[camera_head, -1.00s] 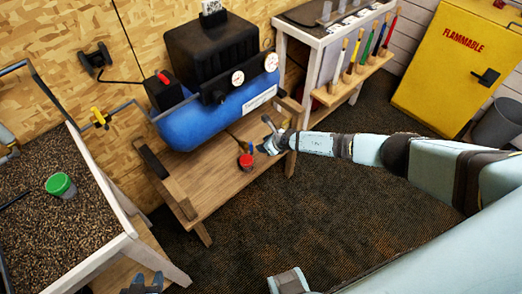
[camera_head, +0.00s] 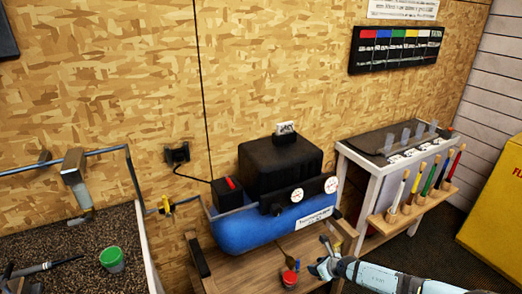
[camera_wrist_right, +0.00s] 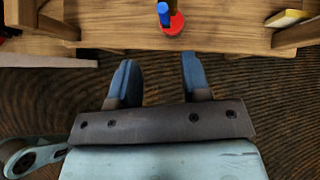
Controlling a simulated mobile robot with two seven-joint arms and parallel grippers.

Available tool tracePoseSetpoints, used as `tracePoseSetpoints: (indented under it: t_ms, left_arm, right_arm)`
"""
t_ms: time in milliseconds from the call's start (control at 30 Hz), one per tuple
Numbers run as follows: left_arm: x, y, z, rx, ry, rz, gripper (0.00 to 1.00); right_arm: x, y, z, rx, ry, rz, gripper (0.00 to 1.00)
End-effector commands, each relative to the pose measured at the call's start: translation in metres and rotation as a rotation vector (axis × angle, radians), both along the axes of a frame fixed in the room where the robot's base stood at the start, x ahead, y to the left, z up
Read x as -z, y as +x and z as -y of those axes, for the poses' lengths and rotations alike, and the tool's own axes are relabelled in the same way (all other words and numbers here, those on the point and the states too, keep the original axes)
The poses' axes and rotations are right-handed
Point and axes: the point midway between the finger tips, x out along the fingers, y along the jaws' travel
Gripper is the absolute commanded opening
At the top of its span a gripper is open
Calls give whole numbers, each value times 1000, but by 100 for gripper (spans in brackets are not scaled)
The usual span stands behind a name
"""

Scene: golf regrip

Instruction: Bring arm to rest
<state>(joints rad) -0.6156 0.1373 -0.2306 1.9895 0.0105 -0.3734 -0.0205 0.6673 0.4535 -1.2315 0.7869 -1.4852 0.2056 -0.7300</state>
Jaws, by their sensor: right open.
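My right gripper (camera_head: 322,257) is over the front right of the wooden bench (camera_head: 225,272) in the head view, beside a small red item (camera_head: 290,278). In the right wrist view its two blue-grey fingers (camera_wrist_right: 160,78) are apart with nothing between them. They are over the dark floor near the bench's edge (camera_wrist_right: 110,35). The red round item (camera_wrist_right: 172,27) with a blue upright part lies on the bench ahead of the fingertips, apart from them. My left gripper is not in view.
A blue compressor (camera_head: 265,228) stands on the bench. A gravel-filled bin (camera_head: 55,245) with a green cup (camera_head: 112,259) is at left. A shelf of coloured-handled tools (camera_head: 425,195) and a yellow cabinet (camera_head: 495,215) are at right.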

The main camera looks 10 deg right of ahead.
Motion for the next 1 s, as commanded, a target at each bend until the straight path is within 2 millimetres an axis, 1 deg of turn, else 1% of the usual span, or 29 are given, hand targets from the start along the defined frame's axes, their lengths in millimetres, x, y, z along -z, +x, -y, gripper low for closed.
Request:
tracePoseSetpoints:
  t_ms: [67,133,167,200,267,300,367,400,467,500,567,600,667,767,800,900,1000]
  left_arm:
    - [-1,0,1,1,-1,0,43]
    - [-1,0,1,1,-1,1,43]
    - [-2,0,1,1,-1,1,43]
    - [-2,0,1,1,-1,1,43]
    - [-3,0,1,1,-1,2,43]
    - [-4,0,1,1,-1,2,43]
    - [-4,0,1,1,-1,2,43]
    - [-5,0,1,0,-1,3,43]
    - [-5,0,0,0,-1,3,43]
    - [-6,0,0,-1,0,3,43]
    - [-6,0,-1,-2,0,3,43]
    - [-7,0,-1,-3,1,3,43]
    - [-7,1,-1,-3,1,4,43]
    - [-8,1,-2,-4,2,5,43]
    - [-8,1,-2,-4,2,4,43]
    - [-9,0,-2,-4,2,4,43]
    - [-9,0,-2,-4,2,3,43]
  right_arm:
    - [7,-15,-21,24,70,-20,43]
    - [13,-34,-50,74,182,-50,43]
    - [15,-45,-66,105,249,-69,43]
    - [16,-62,-90,158,349,-99,43]
    - [16,-91,-126,261,529,-161,43]
    - [12,-110,-148,340,655,-207,43]
    - [4,-135,-172,465,830,-278,43]
    - [-3,-151,-186,551,944,-327,43]
    - [-14,-173,-199,687,1109,-403,43]
    - [-22,-187,-204,779,1215,-454,43]
    - [-33,-207,-207,924,1367,-530,43]
    - [-41,-220,-207,1020,1465,-581,43]
    - [-52,-240,-201,1171,1606,-655,43]
    - [-69,-272,-183,1422,1828,-770,43]
    - [-76,-285,-173,1518,1910,-813,43]
    - [-91,-316,-148,1738,2091,-901,43]
    - [-105,-342,-124,1908,2229,-964,43]
